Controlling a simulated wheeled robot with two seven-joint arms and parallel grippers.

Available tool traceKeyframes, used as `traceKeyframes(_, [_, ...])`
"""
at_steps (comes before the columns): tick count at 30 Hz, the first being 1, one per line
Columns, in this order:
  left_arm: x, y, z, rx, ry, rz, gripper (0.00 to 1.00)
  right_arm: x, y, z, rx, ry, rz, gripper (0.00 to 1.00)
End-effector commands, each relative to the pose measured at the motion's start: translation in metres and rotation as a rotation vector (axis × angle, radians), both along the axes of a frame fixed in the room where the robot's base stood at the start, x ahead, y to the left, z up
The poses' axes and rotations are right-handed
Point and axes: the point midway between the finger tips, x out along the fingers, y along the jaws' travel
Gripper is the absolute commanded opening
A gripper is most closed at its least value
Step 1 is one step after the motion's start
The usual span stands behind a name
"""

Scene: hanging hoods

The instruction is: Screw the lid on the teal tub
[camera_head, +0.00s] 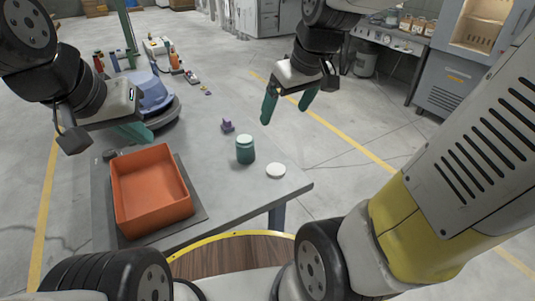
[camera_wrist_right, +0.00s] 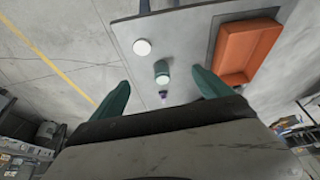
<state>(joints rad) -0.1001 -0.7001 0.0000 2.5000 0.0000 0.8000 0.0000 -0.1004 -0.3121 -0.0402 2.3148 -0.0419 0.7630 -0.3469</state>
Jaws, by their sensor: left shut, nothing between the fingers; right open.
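The teal tub (camera_head: 245,150) stands upright on the grey table, to the right of the orange tray. Its top looks lighter green in the head view; I cannot tell whether it is open. A white round lid (camera_head: 276,170) lies flat on the table just right of the tub, apart from it. In the right wrist view the tub (camera_wrist_right: 161,70) and the lid (camera_wrist_right: 142,47) show between and beyond the fingers. My right gripper (camera_head: 287,104) is open and empty, above and beyond the tub. My left gripper (camera_head: 137,131) is shut and empty, above the far left of the table.
An orange tray (camera_head: 118,196) sits on a dark mat (camera_head: 198,214) at the table's left. A small purple object (camera_head: 227,126) stands behind the tub. Bottles and a blue-grey item (camera_head: 150,92) are at the far end. The table's right front corner is bare.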

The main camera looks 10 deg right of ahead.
Motion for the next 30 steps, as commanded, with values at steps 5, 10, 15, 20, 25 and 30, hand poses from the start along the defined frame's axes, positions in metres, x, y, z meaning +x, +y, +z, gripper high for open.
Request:
traceKeyframes(5, [0.0, 0.0, 0.0, 0.0, 0.0, 0.0, 0.0, 0.066, -0.004, -0.055, -0.121, 0.097, 0.244, 0.89])
traceKeyframes(10, [0.0, 0.0, 0.0, 0.0, 0.0, 0.0, 0.0, 0.115, -0.009, -0.123, -0.214, 0.181, 0.485, 0.89])
traceKeyframes(15, [0.0, 0.0, 0.0, 0.0, 0.0, 0.0, 0.0, 0.143, -0.013, -0.188, -0.275, 0.247, 0.689, 0.89])
traceKeyframes(20, [0.0, 0.0, 0.0, 0.0, 0.0, 0.0, 0.0, 0.154, -0.015, -0.224, -0.302, 0.28, 0.802, 0.89])
traceKeyframes(25, [0.0, 0.0, 0.0, 0.0, 0.0, 0.0, 0.0, 0.157, -0.016, -0.234, -0.309, 0.288, 0.835, 0.89])
traceKeyframes(30, [0.0, 0.0, 0.0, 0.0, 0.0, 0.0, 0.0, 0.156, -0.016, -0.234, -0.309, 0.288, 0.835, 0.89])
